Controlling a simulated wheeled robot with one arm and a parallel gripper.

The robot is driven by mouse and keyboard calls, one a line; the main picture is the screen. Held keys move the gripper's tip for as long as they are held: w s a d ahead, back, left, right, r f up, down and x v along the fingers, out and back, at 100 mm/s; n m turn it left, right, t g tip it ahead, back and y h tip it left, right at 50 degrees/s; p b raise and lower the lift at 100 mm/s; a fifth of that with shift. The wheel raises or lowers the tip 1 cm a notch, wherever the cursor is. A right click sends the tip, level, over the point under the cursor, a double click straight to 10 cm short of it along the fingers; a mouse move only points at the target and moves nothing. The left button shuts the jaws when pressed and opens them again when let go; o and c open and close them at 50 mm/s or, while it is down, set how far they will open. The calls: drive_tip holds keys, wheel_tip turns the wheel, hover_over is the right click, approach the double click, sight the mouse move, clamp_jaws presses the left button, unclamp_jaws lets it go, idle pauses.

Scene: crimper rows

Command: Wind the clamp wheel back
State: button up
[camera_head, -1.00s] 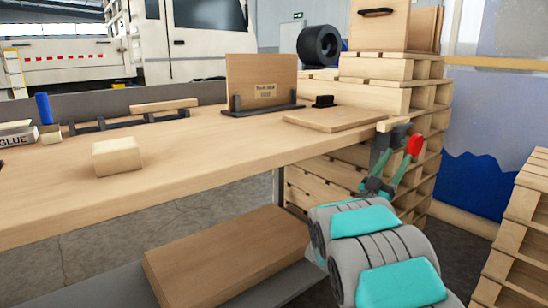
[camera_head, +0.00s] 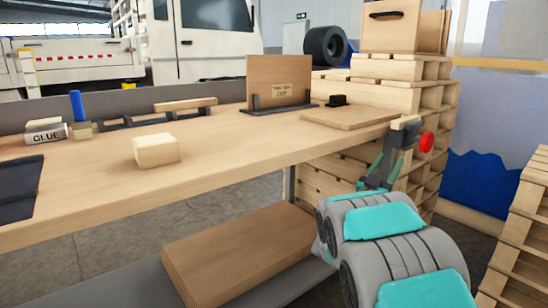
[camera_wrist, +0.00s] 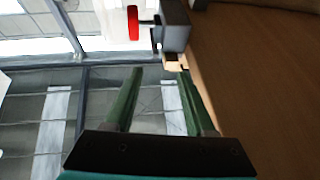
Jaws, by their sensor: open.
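In the head view the clamp (camera_head: 405,134) is dark grey and sits at the right end of the workbench, with a small wooden piece at its top. Its red wheel (camera_head: 426,142) sticks out to the right. My gripper (camera_head: 382,166) is just below the clamp, partly overlapping it in this view. In the wrist view my gripper (camera_wrist: 160,72) is open, with two green fingers apart and nothing between them. The red wheel (camera_wrist: 133,22) lies beyond the left fingertip, clear of it. The clamp's grey body (camera_wrist: 176,27) is beyond the right fingertip.
The workbench (camera_head: 225,140) carries a wooden block (camera_head: 157,150), a glue tube (camera_head: 46,132), an upright board with a label (camera_head: 278,80) and a flat board (camera_head: 350,116). Stacked pallets (camera_head: 430,100) stand behind the clamp. Another pallet stack (camera_head: 525,230) is at right.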

drive_tip(key=s+a+f+n+g+y+p, duration=0.2)
drive_tip(key=s+a+f+n+g+y, duration=0.3)
drive_tip(key=a+f+y, duration=0.65)
drive_tip(key=s+a+f+n+g+y, duration=0.1)
drive_tip(key=s+a+f+g+y, duration=0.15)
drive_tip(key=s, duration=0.55)
drive_tip(key=s+a+f+n+g+y, duration=0.1)
drive_tip(key=s+a+f+g+y, duration=0.2)
drive_tip(key=s, duration=0.6)
drive_tip(key=s+f+n+g+h+p, duration=0.1)
drive_tip(key=s+g, duration=0.7)
drive_tip(key=s, duration=2.2)
drive_tip(key=shift+d+f+g+p, duration=0.3)
drive_tip(key=shift+g, duration=0.05)
